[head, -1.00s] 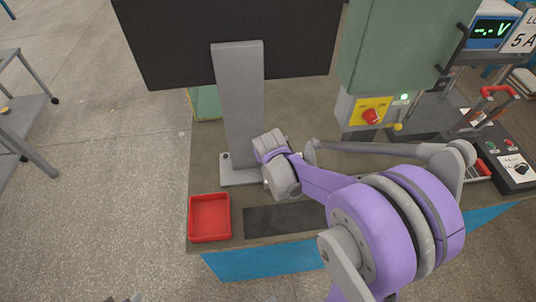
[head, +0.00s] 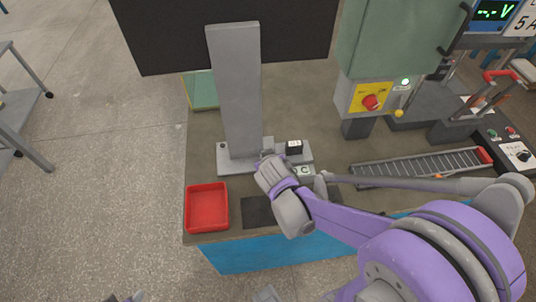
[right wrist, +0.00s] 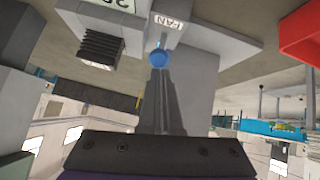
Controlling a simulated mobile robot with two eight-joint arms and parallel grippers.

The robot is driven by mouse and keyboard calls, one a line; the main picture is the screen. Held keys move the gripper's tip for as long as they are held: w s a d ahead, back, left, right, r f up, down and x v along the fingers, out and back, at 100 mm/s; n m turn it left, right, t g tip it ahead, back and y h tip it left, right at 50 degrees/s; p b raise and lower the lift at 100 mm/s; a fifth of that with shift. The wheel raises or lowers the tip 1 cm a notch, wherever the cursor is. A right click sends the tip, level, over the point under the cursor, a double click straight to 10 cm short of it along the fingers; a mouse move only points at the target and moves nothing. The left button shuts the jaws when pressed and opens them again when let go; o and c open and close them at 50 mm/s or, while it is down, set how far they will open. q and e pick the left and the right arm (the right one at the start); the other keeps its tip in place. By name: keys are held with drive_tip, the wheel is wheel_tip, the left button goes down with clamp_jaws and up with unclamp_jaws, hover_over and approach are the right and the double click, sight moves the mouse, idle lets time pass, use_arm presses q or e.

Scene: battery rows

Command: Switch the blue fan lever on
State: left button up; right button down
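The blue fan lever's round knob (right wrist: 158,58) shows in the right wrist view, just below a white FAN label (right wrist: 168,23) on a grey housing. My right gripper's dark fingers (right wrist: 159,78) look closed together, with their tips right at the knob; I cannot tell whether they touch it. In the head view my right gripper (head: 268,160) is at the foot of the grey upright panel (head: 236,90), largely hidden by its own wrist. The lever is hidden there.
A red tray (head: 207,186) stands left of the gripper, near the bench's front edge. A yellow plate with a red knob (head: 371,102) and a roller track (head: 425,165) are to the right.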

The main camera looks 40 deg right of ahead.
use_arm(q)
drive_tip(key=shift+w+d+r, duration=0.1)
drive_tip(key=shift+r, duration=0.05)
use_arm(e)
drive_tip(key=shift+s+a, duration=0.1)
drive_tip(key=shift+s, duration=0.1)
use_arm(q)
drive_tip(key=shift+r+p, duration=0.15)
drive_tip(key=shift+p, duration=0.15)
use_arm(e)
drive_tip(key=shift+s+a+r, duration=0.15)
drive_tip(key=shift+s+a, duration=0.05)
drive_tip(key=shift+s, duration=0.2)
use_arm(q)
drive_tip(key=shift+r, duration=0.1)
